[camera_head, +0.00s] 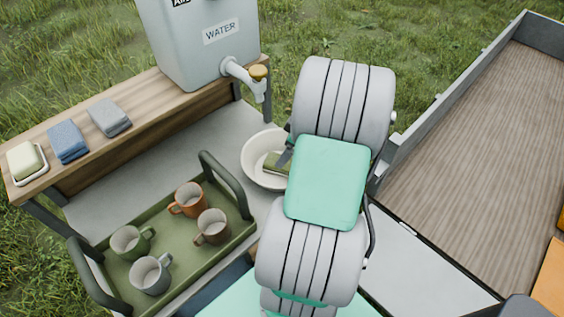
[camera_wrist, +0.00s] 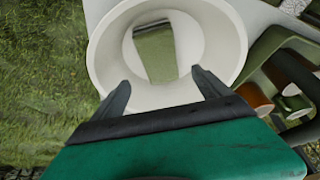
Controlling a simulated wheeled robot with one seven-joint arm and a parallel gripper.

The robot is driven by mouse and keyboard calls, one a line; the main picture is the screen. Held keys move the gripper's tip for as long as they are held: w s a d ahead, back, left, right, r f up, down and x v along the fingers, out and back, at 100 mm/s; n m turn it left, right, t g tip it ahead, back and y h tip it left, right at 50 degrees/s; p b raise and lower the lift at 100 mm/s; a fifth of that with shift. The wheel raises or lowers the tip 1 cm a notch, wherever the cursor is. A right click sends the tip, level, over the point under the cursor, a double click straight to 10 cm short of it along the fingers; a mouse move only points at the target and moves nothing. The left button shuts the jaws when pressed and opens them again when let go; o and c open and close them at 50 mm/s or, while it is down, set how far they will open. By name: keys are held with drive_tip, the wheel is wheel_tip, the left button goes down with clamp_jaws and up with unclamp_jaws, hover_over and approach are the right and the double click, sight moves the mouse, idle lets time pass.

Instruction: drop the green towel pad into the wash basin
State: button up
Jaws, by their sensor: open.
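The white wash basin (camera_head: 251,157) stands on the grey surface below the water tap, partly hidden by my arm. It also shows in the wrist view (camera_wrist: 98,58). The green towel pad (camera_head: 274,163) lies inside the basin; in the wrist view the pad (camera_wrist: 155,54) rests on the basin's floor, apart from my fingers. My gripper (camera_wrist: 160,88) is open and empty, with its two dark fingertips over the basin's near rim. In the head view only a dark finger shows at the basin's right side.
A grey water container (camera_head: 205,45) with a tap (camera_head: 245,76) stands behind the basin. A green tray (camera_head: 200,262) with several mugs is at the front left. Folded blue (camera_head: 67,141) and grey (camera_head: 109,117) towels and a soap dish (camera_head: 27,163) sit on the wooden shelf.

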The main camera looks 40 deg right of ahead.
drive_tip(key=b+v, duration=0.1)
drive_tip(key=v, duration=0.6)
drive_tip(key=shift+r, duration=0.35)
drive_tip(key=shift+s, duration=0.15)
